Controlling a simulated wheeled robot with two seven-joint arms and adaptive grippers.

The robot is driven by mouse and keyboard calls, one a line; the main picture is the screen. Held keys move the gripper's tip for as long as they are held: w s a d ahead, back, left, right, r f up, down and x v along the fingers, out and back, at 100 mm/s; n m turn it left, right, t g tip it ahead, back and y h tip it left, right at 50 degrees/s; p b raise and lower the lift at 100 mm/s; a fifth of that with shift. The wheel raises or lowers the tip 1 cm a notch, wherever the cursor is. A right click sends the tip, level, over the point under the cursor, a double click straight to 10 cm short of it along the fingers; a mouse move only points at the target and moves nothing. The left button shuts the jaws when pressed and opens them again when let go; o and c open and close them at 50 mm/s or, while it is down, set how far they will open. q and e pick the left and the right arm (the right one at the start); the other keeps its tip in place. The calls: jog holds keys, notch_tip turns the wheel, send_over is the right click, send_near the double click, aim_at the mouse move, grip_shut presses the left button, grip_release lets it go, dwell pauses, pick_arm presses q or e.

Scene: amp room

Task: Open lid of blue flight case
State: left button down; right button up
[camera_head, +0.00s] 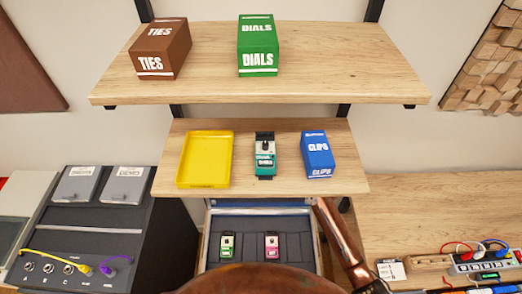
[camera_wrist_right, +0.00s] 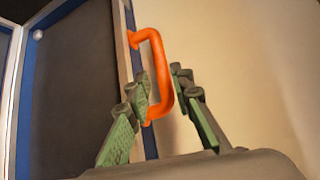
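The flight case (camera_head: 312,250) is below the lower shelf, with a pale metal rim and blue trim. Its dark inside shows from above, with a green pedal (camera_head: 227,246) and a pink pedal (camera_head: 272,246), so the lid appears raised; a blue-edged strip (camera_head: 260,204) shows at its back. In the right wrist view, an orange handle (camera_wrist_right: 160,65) is on the edge of a dark panel with blue trim (camera_wrist_right: 75,90). My right gripper (camera_wrist_right: 162,88) has its fingers apart on either side of the handle. Contact is unclear. My left gripper is out of view.
The lower shelf (camera_head: 345,184) overhangs the back of the case and holds a yellow tray (camera_head: 205,184), a teal pedal (camera_head: 265,158) and a blue box (camera_head: 317,155). A dark console (camera_head: 130,220) stands left. A desk (camera_head: 440,205) with a cabled unit (camera_head: 485,262) is right.

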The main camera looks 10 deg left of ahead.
jog(key=x, duration=0.7)
jog(key=shift+s+a+r, duration=0.1)
grip_shut()
dwell(0.4)
